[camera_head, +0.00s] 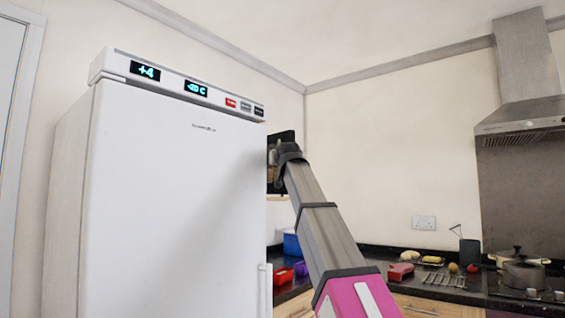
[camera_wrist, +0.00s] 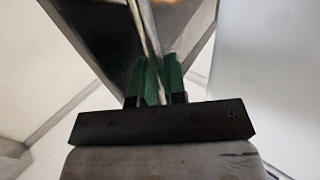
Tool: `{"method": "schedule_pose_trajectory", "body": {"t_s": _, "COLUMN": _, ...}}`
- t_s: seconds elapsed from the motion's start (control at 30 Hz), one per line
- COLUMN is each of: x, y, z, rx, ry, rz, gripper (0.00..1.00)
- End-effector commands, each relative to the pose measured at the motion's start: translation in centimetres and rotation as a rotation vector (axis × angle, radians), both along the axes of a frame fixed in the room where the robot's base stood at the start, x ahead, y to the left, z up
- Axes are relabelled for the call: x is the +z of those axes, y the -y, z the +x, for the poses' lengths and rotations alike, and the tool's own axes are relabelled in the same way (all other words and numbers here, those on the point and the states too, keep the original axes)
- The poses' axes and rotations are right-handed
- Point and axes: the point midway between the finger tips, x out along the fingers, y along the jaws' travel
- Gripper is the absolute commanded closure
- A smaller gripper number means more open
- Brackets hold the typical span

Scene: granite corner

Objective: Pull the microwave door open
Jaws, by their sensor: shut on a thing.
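The microwave (camera_head: 284,136) shows in the head view only as a small dark part beside the right edge of the fridge; the fridge hides the rest. My arm reaches up to it, and the fingers are hard to make out there. In the wrist view, the dark, glossy microwave door (camera_wrist: 95,35) fills the top. My gripper (camera_wrist: 153,75) has two green fingers shut on the door handle (camera_wrist: 146,22), a thin, pale bar running up between them. I cannot tell whether the door stands ajar.
A tall white fridge (camera_head: 170,200) stands close on the left of my arm. A dark counter at the right holds a red toaster-like item (camera_head: 400,271), a rack (camera_head: 445,279) and a pot (camera_head: 523,272). A range hood (camera_head: 525,115) hangs above. Open air lies right of my arm.

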Motion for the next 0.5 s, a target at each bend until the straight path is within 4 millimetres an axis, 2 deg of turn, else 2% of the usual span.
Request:
{"method": "schedule_pose_trajectory", "body": {"t_s": 0.3, "x": 0.19, "y": -0.2, "z": 0.25, "rx": 0.003, "ry": 0.001, "rz": 0.002, "gripper": 1.0}}
{"method": "schedule_pose_trajectory", "body": {"t_s": 0.33, "x": 0.19, "y": -0.2, "z": 0.25, "rx": 0.003, "ry": 0.001, "rz": 0.002, "gripper": 0.78}}
{"method": "schedule_pose_trajectory", "body": {"t_s": 0.37, "x": 0.19, "y": -0.2, "z": 0.25, "rx": 0.003, "ry": 0.001, "rz": 0.002, "gripper": 0.68}}
{"method": "schedule_pose_trajectory", "body": {"t_s": 0.4, "x": 0.18, "y": -0.17, "z": 0.23, "rx": 0.002, "ry": 0.001, "rz": 0.002, "gripper": 0.64}}
{"method": "schedule_pose_trajectory", "body": {"t_s": 0.5, "x": 0.14, "y": -0.13, "z": 0.18, "rx": 0.002, "ry": 0.001, "rz": 0.001, "gripper": 0.64}}
